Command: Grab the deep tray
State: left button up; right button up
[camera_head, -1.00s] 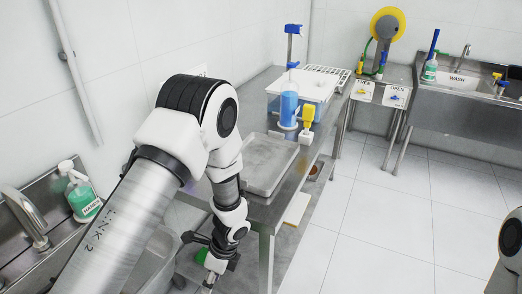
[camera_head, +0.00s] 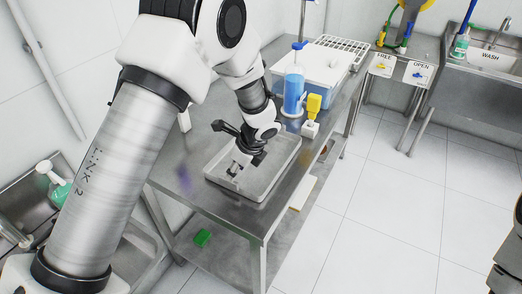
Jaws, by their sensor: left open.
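The deep tray (camera_head: 270,184) is a grey metal rectangular pan on the near part of the steel table (camera_head: 188,167). My left gripper (camera_head: 236,171) is open and over the tray's left part, pointing down toward its near left side. Its dark fingers cover part of the tray. I cannot tell whether the fingers touch it. My right gripper is not in view; only a piece of my right arm shows at the right edge.
A blue bottle (camera_head: 293,91), a yellow-topped item (camera_head: 312,107) and a white bin (camera_head: 322,72) stand behind the tray. Sinks stand at left and far right. The tiled floor at right is clear.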

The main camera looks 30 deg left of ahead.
pick_arm(q)
jog(key=shift+s+a+f+p, duration=0.15)
jog(key=shift+s+a+f, duration=0.2)
jog(key=shift+s, duration=0.1)
jog(key=shift+s+a+f+p, duration=0.15)
jog(key=shift+s+a+f, duration=0.15)
jog(key=shift+s, duration=0.15)
jog(key=f, duration=0.1)
jog(key=w+a+f, duration=0.1)
jog(key=f, duration=0.2)
jog(key=shift+w+a+f, duration=0.1)
jog(key=shift+w+a, duration=0.05)
jog(key=shift+w, duration=0.05)
jog(key=shift+s, duration=0.15)
jog(key=shift+s+r, duration=0.15)
jog(key=shift+r, duration=0.1)
jog(key=c, duration=0.5)
jog(key=shift+s, duration=0.1)
grip_shut()
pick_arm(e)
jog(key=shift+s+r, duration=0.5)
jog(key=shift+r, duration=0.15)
pick_arm(q)
jog(key=shift+r+p, duration=0.1)
jog(key=shift+p, duration=0.25)
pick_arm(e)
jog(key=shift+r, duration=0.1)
